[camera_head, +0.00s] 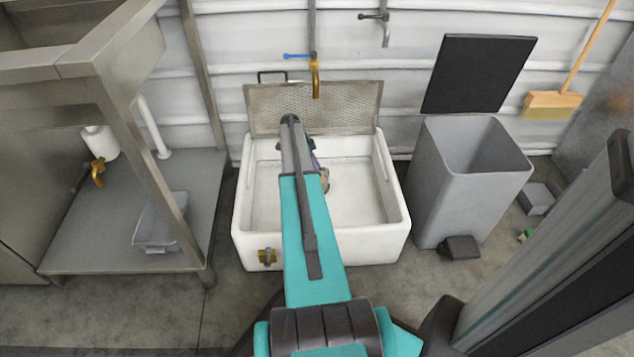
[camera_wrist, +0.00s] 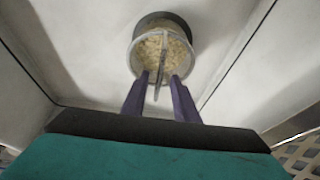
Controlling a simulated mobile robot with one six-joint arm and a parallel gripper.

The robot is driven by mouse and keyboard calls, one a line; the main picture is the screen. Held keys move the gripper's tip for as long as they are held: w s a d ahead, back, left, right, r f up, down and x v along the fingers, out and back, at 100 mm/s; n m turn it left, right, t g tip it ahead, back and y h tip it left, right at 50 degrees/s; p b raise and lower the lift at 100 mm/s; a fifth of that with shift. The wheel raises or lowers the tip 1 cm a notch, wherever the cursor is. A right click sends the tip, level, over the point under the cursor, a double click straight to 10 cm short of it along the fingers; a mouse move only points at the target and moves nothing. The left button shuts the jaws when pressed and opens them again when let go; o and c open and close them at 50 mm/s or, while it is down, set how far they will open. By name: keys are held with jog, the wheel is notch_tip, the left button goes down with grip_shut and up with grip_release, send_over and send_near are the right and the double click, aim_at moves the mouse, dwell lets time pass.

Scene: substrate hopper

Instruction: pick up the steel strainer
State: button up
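The steel strainer (camera_wrist: 163,47) is a round metal cup in the floor of the white sink (camera_head: 391,187). In the wrist view it holds pale yellowish bits, and a thin upright handle (camera_wrist: 160,68) crosses its middle. In the head view my arm hides most of it, and only a small part (camera_head: 324,182) shows. My gripper (camera_wrist: 159,77) points at the strainer from the near side. Its two purple fingers are apart, one on each side of the handle, with gaps visible. I cannot tell whether the fingertips reach the handle's depth.
A perforated metal panel (camera_head: 345,105) stands up along the sink's back rim. A brass tap (camera_head: 316,80) hangs above. A grey bin (camera_head: 450,180) with its lid raised stands right of the sink. A steel table with a low shelf (camera_head: 105,215) stands left.

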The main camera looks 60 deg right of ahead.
aim_at(325, 176)
jog(key=shift+b+x, duration=0.95)
jog(key=shift+x, duration=1.1)
jog(key=shift+a, duration=0.1)
grip_shut()
